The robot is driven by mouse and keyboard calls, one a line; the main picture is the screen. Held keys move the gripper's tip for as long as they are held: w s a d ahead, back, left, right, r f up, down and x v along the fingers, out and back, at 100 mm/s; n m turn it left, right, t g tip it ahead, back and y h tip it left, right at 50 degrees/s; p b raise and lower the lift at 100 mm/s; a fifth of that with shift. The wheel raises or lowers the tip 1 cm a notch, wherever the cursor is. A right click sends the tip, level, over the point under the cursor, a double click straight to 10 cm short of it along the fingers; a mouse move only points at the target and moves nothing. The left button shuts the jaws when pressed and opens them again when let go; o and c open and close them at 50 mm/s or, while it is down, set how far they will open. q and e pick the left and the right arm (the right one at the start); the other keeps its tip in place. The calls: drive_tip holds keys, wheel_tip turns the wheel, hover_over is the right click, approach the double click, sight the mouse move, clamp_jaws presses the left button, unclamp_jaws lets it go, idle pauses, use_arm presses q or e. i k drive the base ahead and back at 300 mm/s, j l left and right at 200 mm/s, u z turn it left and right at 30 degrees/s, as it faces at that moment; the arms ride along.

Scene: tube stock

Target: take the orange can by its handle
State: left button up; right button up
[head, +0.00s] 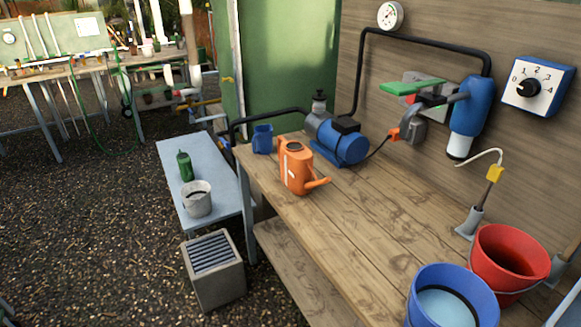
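The orange can (297,172) stands upright on the wooden workbench (345,225), near its left edge. It has a dark round opening on top and a pale label on its side. A short spout sticks out at its lower right, toward the front. A narrow orange part that looks like the handle shows at its upper left, partly hidden by the body. Neither of my grippers is in view, and nothing touches the can.
A blue pump (345,147) stands just behind the can, and a small blue jug (262,139) behind left. A red bucket (511,263) and a blue bucket (437,274) are at front right. The middle of the bench is clear. A low grey bench (218,180) stands left.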

sight(296, 161)
drive_tip(key=i+j+z, duration=0.15)
drive_tip(key=i+j, duration=0.2)
drive_tip(key=i, duration=0.3)
drive_tip(key=i+j+z, duration=0.15)
drive_tip(key=i+j, duration=0.3)
drive_tip(key=i, duration=0.15)
